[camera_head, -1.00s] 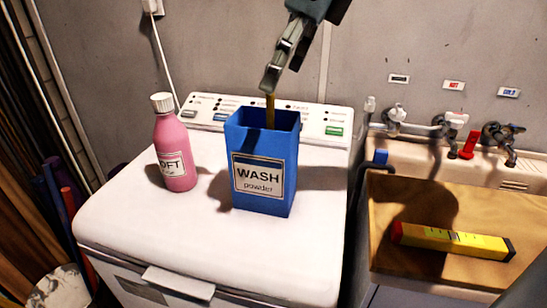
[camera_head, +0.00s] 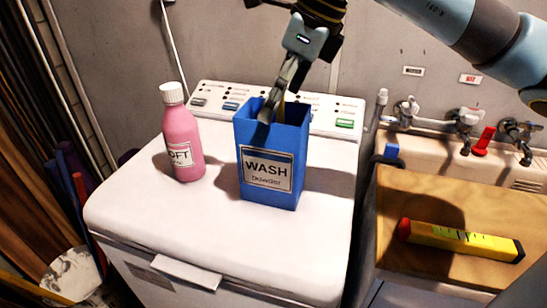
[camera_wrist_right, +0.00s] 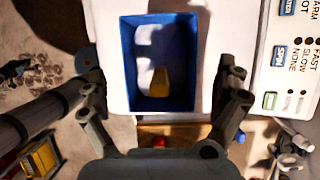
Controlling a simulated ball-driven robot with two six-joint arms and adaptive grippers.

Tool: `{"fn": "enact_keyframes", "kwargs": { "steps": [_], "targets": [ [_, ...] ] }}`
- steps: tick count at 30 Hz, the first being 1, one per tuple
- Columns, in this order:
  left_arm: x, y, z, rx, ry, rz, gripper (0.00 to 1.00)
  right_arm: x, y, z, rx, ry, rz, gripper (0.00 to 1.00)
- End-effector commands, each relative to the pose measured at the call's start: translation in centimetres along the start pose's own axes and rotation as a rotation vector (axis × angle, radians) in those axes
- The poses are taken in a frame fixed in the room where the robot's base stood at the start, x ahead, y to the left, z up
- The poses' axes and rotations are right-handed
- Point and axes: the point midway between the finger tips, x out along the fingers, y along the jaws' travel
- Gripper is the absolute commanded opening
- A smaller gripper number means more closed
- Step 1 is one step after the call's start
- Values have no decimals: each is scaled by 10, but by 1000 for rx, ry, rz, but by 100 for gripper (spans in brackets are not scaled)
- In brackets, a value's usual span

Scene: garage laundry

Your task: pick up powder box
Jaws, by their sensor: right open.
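In the right wrist view I look down into the box (camera_wrist_right: 127,62), with a yellow scoop (camera_wrist_right: 160,82) inside. My right gripper (camera_head: 274,98) is open, pointing down at the box's top opening; in the head view one finger overlaps the near rim. In the right wrist view its fingers (camera_wrist_right: 160,95) stand apart on either side of the box. I cannot tell whether they touch it. My left gripper is not in view.
A pink softener bottle (camera_head: 183,140) stands left of the box. The machine's control panel (camera_head: 330,115) is behind. To the right, a yellow level (camera_head: 460,241) lies on a wooden board (camera_head: 400,268) below the taps (camera_head: 465,118). The machine's front top is clear.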

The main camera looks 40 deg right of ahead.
Motion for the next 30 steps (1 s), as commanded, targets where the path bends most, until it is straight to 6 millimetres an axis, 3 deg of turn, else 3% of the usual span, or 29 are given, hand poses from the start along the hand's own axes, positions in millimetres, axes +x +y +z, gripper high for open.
{"fn": "enact_keyframes", "kwargs": {
  "steps": [3, 9, 30],
  "targets": [
    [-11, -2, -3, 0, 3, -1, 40, 18, 2, -6, 7, 3, 9, 100],
    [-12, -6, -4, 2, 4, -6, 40, 39, 1, -6, 2, -1, 3, 100],
    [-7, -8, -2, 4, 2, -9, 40, 44, 0, -7, 0, 0, 1, 100]
  ]
}}
